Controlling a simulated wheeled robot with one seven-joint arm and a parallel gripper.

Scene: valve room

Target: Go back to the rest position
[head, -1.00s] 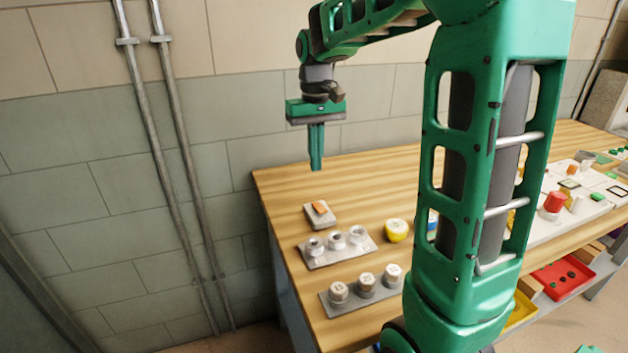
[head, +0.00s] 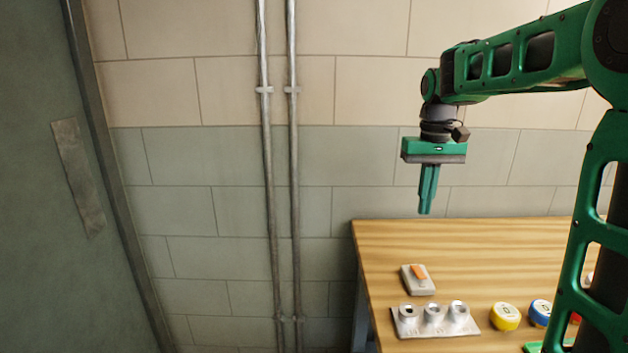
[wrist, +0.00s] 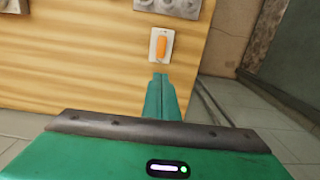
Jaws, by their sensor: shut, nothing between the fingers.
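My gripper (head: 426,211) hangs from my raised arm with its fingers pointing down, above the far left part of the wooden table (head: 470,240). The green fingers are shut together with nothing between them; they also show in the wrist view (wrist: 161,78). In the wrist view the fingertips appear just below a small grey plate with an orange switch (wrist: 161,46). That switch also sits near the table's left edge in the head view (head: 419,272), apart from the gripper.
A grey plate with three round fittings (head: 434,318) lies in front of the switch. A yellow round piece (head: 505,317) and a blue one (head: 540,312) lie to its right. Two metal pipes (head: 280,180) run up the wall. A grey-green door (head: 40,180) is at far left.

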